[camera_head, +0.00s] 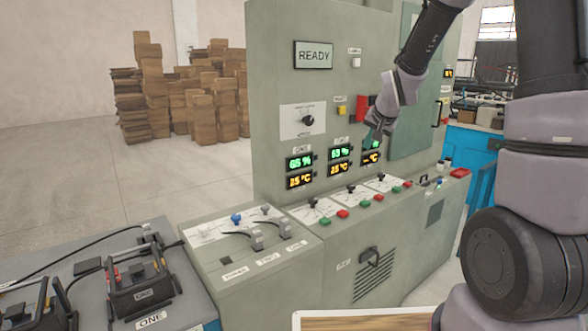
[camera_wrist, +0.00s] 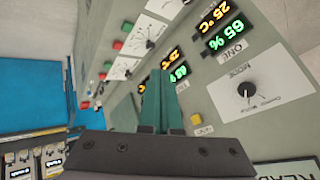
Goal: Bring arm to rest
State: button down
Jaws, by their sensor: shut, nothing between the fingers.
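My gripper (camera_head: 372,138) hangs in front of the upright panel of the grey-green control cabinet (camera_head: 275,90), close to the third display (camera_head: 371,151). In the wrist view its two green fingers (camera_wrist: 161,105) are together with nothing between them. My arm reaches in from the upper right in the head view. The cabinet shows a READY screen (camera_head: 314,55), a mode knob (camera_head: 308,119) and displays reading 65 % (camera_head: 300,162) and 63 % (camera_head: 340,152). The third display is partly hidden by my gripper.
The sloped console (camera_head: 330,207) below carries knobs and red and green buttons. Battery units (camera_head: 143,285) with black handles stand at the lower left. Stacked cardboard boxes (camera_head: 155,90) stand at the back left on open floor. A blue bench (camera_head: 462,145) is at the right.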

jog(key=s+d+f+v, duration=0.1)
jog(key=s+f+v, duration=0.1)
jog(key=v, duration=1.5)
jog(key=s+r+n+g+y, duration=0.1)
jog(key=s+r, duration=0.3)
jog(key=s, duration=1.3)
jog(key=shift+a+n, duration=0.3)
jog(key=shift+a, duration=0.1)
